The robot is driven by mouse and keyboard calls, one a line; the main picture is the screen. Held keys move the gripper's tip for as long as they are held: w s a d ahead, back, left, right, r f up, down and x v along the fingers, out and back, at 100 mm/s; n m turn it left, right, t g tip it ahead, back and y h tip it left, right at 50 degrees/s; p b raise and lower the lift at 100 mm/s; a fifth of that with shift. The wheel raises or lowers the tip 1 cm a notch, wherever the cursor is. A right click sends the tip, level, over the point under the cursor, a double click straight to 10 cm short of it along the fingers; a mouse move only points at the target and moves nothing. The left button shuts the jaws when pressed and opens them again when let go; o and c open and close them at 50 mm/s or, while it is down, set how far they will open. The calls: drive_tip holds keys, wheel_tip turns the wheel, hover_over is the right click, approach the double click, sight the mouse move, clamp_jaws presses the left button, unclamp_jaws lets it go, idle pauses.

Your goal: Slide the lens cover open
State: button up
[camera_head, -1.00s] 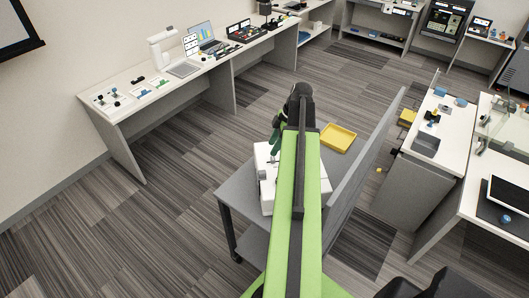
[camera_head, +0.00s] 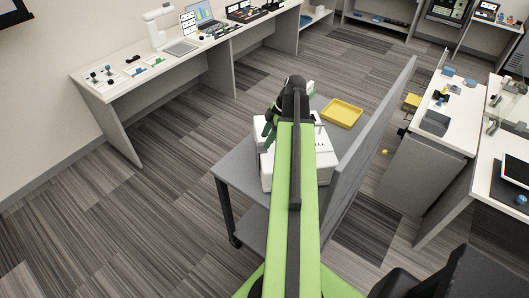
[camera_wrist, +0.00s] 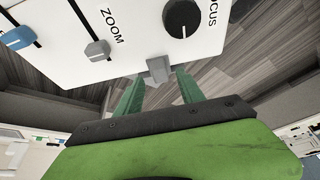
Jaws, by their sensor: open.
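A white device (camera_head: 324,165) stands on the grey table, partly hidden behind my arm in the head view. In the wrist view, its white panel (camera_wrist: 140,50) carries a grey slider (camera_wrist: 97,50) by the word ZOOM, a blue slider (camera_wrist: 18,38) and a black knob (camera_wrist: 183,18) by partly cut-off lettering. A small grey tab (camera_wrist: 158,70) sticks out at the panel's edge. My gripper (camera_wrist: 158,88) is open, with its green fingers either side of and just short of this tab. I cannot tell whether the tab belongs to the lens cover.
A yellow tray (camera_head: 341,113) lies on the table behind the device. A tall grey panel (camera_head: 368,140) borders the table's right side. A long white bench (camera_head: 130,85) stands at the left wall. Striped floor is clear between bench and table.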

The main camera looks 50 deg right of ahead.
drive_tip(key=shift+b+x, duration=0.8)
drive_tip(key=shift+x, duration=0.75)
clamp_jaws()
